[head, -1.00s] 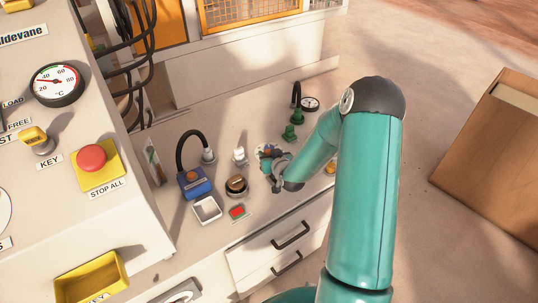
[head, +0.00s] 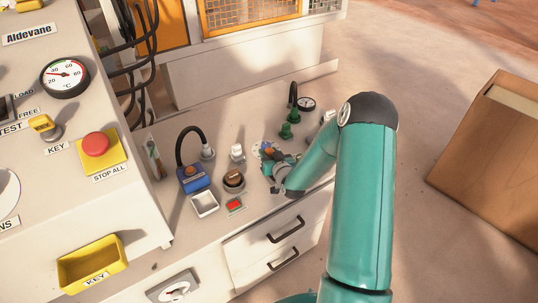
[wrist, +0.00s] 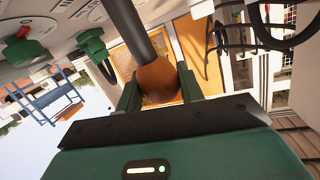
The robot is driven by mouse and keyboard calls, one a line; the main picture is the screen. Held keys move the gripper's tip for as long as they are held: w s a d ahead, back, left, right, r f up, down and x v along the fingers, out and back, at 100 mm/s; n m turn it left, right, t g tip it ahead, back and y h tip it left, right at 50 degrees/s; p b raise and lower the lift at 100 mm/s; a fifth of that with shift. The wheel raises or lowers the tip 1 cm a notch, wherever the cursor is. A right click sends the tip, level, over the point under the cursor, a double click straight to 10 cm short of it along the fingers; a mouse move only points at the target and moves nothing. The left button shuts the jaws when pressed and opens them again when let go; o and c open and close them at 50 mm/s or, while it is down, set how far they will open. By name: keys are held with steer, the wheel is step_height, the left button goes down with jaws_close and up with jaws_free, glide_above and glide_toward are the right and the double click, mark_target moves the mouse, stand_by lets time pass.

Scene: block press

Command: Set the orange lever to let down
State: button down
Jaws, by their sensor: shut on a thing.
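The orange lever shows in the wrist view as a round orange knob (wrist: 156,82) on a dark rod (wrist: 130,22). My gripper (wrist: 160,92) is shut on this knob, with one green finger on each side of it. The rod runs up from the knob toward the top of the picture. In the head view my gripper (head: 269,154) is low over the pale bench, and the lever cannot be made out clearly there. The lever's setting cannot be read in either view.
A blue box (head: 194,179) with a black hose, a white tray (head: 205,204) and a red button (head: 235,205) stand left of my gripper. Green fittings (head: 289,122) stand behind it. A control panel with a red stop button (head: 95,144) fills the left. A wooden box (head: 490,150) stands right.

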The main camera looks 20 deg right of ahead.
steer(key=shift+s+d+t, duration=0.2)
steer(key=shift+s+t, duration=0.8)
steer(key=shift+s, duration=0.05)
steer(key=shift+s+d+f, duration=0.2)
steer(key=shift+s, duration=0.65)
steer(key=shift+s+d+f, duration=0.15)
steer(key=shift+s+f, duration=0.05)
steer(key=shift+s, duration=0.7)
steer(key=shift+s+d+f, duration=0.2)
steer(key=shift+s, duration=0.65)
steer(key=c, duration=0.9)
jaws_free()
steer(key=shift+c, duration=0.2)
steer(key=s, duration=1.3)
steer(key=shift+s, duration=0.4)
